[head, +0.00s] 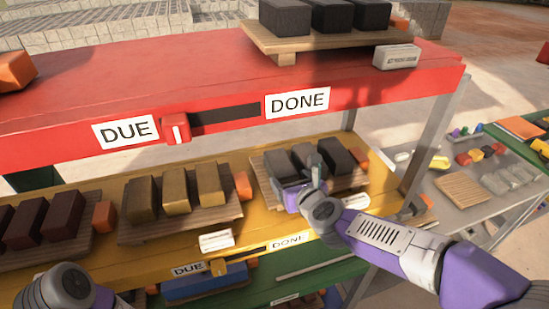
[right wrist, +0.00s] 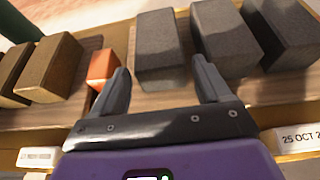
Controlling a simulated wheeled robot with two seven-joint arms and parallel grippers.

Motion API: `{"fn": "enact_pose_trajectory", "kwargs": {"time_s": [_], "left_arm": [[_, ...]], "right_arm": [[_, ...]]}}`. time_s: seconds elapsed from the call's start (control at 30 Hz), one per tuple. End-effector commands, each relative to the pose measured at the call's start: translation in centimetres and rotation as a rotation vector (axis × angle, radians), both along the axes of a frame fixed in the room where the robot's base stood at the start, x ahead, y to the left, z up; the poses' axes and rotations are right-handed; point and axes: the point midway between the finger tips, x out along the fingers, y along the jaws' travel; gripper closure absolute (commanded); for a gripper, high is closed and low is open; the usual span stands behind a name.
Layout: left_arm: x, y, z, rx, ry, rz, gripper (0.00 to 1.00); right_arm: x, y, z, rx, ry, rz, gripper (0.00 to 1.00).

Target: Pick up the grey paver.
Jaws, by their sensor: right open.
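Three grey pavers stand in a row on a wooden pallet (head: 352,183) on the yellow shelf; the left one (head: 279,163) is partly behind my right gripper (head: 300,183). In the right wrist view the left grey paver (right wrist: 160,50) lies ahead between the two fingers of my open right gripper (right wrist: 161,75). The fingertips reach its near end, one to each side; I cannot tell whether they touch it. The middle paver (right wrist: 222,35) and right paver (right wrist: 285,30) stand to the right.
An orange block (right wrist: 103,70) stands left of the left paver. Tan blocks (head: 175,190) stand on another pallet to the left. The red shelf (head: 200,75) overhangs above, carrying dark blocks (head: 330,15). A white date card (right wrist: 298,138) sits at the front edge.

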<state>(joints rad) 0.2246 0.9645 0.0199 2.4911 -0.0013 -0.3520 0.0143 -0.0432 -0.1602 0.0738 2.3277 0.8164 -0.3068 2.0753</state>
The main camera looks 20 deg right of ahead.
Motion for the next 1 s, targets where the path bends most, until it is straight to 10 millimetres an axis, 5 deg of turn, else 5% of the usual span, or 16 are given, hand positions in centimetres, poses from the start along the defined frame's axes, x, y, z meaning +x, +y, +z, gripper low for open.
{"fn": "enact_pose_trajectory", "kwargs": {"time_s": [0.6, 0.9, 1.0], "left_arm": [[0.0, 0.0, -0.4, 0.000, 0.000, 0.000, 0.57], [0.0, 0.0, -0.4, 0.000, 0.000, 0.000, 0.57], [0.0, 0.0, -0.4, 0.000, 0.000, 0.000, 0.57]], "right_arm": [[6.4, 0.1, -2.4, -0.002, 0.004, 0.000, 0.23], [6.9, 0.1, -2.5, -0.001, 0.001, -0.001, 0.23], [6.8, 0.1, -2.5, -0.002, 0.002, 0.001, 0.36]]}}
